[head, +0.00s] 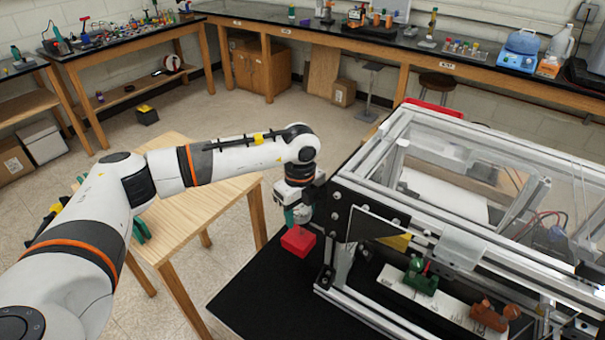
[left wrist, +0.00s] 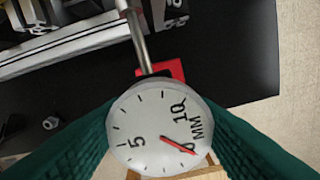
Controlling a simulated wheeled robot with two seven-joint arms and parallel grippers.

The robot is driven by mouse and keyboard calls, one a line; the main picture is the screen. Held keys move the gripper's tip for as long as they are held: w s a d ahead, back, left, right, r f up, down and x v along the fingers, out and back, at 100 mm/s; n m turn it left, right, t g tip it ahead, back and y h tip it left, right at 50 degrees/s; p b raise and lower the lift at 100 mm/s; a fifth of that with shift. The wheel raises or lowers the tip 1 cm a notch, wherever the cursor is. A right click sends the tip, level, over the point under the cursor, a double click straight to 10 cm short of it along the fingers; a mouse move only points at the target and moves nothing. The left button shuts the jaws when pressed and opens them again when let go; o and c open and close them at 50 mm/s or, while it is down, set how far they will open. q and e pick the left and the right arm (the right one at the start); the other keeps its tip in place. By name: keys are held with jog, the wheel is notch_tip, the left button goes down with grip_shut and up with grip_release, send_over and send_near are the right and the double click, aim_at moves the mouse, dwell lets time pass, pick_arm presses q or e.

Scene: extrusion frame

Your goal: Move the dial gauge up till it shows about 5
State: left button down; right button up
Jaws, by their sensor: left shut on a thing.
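A metal rod (left wrist: 138,40) runs from behind the dial toward the frame. A red block (left wrist: 175,69) shows behind the dial, and in the head view it (head: 298,241) is just below the gripper. My gripper largely hides the gauge in the head view. My right gripper is not in view.
The aluminium extrusion frame (head: 375,165) with clear panels stands close to the right of my left gripper. Below is a black surface (head: 262,283), mostly bare at its left. A wooden table (head: 190,215) stands to the left. A green part (head: 421,280) sits inside the frame.

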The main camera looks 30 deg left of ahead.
aim_at(304, 227)
pick_arm(q)
jog(key=shift+s+f, duration=0.25)
jog(key=shift+f, duration=0.25)
jog(key=shift+s+f, duration=0.2)
jog(key=shift+f, duration=0.4)
jog(key=shift+d+f+b, duration=0.2)
jog(key=shift+f+b, duration=0.75)
jog(key=shift+f, duration=0.3)
jog(key=shift+s+d+b, duration=0.15)
jog(key=shift+d+b, duration=0.45)
jog(key=shift+b, duration=0.05)
dwell(5.0)
